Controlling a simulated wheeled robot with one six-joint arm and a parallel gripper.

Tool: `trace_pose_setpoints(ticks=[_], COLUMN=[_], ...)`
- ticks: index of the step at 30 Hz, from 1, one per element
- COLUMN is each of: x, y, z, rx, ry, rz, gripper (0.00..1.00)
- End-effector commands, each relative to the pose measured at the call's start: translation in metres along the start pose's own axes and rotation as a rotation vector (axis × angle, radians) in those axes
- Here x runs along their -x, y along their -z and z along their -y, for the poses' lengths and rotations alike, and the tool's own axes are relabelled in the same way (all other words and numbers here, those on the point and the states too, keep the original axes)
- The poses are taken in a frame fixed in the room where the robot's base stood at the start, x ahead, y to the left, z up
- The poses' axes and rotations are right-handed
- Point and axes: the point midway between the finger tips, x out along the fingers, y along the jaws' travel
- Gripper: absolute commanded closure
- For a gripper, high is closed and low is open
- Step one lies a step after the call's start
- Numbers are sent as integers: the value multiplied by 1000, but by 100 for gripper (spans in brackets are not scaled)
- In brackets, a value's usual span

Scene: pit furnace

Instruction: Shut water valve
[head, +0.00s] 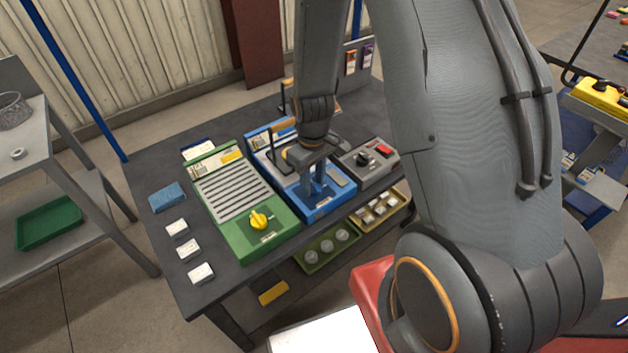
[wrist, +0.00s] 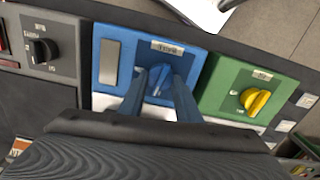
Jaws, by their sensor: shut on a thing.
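The blue water panel (head: 326,205) sits on the dark workbench between a green panel and a grey box. In the wrist view its blue face (wrist: 112,40) carries a small label and a grey plate. A blue valve knob (wrist: 159,76) is on that face. My gripper (head: 317,192) points down over the blue panel. In the wrist view my gripper's two blue fingers (wrist: 160,92) are closed on the knob, one on each side. In the head view my gripper and wrist hide the knob. The knob's exact angle is hard to tell between the fingers.
The green panel (head: 233,192) with a yellow knob (head: 259,219) is close on the left. The grey box (head: 366,161) with a black knob and red switch is on the right. A blue sponge (head: 167,197) and white blocks (head: 189,249) lie on the bench's left side.

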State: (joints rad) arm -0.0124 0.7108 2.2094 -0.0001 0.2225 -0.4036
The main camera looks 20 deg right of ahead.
Motion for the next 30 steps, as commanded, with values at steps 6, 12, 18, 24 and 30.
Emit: trace_pose_setpoints(ticks=[6,12,18,24,30], x=[2,2,2,2,2], y=[2,2,3,3,3], z=[0,0,0,0,0], rx=[108,159,177,177,176], ry=[-3,-3,-3,-3,-3], rz=[-5,-6,-6,-6,-6], gripper=[92,92,92,92,55])
